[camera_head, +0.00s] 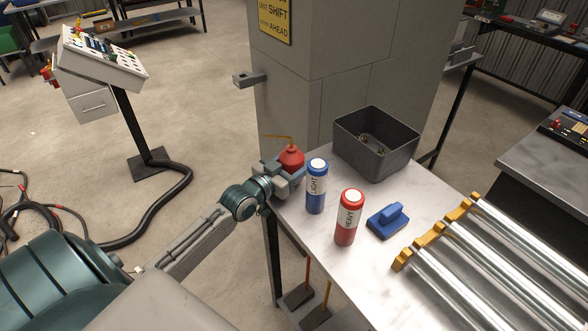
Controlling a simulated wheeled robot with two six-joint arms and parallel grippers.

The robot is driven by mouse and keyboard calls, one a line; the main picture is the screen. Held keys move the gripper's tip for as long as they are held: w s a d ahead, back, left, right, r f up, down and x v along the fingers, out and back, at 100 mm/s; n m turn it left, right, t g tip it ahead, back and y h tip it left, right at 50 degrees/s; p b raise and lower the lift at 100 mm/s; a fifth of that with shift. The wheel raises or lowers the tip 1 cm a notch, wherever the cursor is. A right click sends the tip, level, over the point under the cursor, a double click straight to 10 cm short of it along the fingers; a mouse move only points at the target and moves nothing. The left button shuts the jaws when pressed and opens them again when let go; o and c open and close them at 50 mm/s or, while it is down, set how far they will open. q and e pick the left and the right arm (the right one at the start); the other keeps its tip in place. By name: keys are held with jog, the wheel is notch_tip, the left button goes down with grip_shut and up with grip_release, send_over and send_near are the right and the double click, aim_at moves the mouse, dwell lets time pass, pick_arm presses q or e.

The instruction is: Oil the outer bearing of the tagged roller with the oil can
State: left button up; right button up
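A red oil can (291,158) with a thin brass spout pointing left is at the table's far left corner. My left gripper (282,173) is right at the can and hides its lower part. I cannot tell whether its fingers are closed on the can, or whether the can rests on the table. Several shiny metal rollers (492,258) lie at the right, their near ends in orange bearing blocks (429,235). No tag shows on the visible part of the rollers. My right gripper is not in view.
On the table (380,282) stand a blue "LIGHT" canister (316,187) and a red "HEAVY" canister (348,218), close to my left gripper. A blue block with a handle (387,221) and a dark grey bin (376,143) are farther right. A grey pillar (318,85) rises behind.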

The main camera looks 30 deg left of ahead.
pick_arm(q)
jog(key=shift+f, duration=0.5)
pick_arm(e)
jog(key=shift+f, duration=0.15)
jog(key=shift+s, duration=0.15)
pick_arm(q)
jog(key=shift+f+b, duration=0.25)
jog(key=shift+b, duration=0.05)
jog(key=o, duration=1.1)
jog(key=shift+r, duration=0.1)
jog(key=shift+c, duration=0.2)
jog(key=shift+o, duration=0.6)
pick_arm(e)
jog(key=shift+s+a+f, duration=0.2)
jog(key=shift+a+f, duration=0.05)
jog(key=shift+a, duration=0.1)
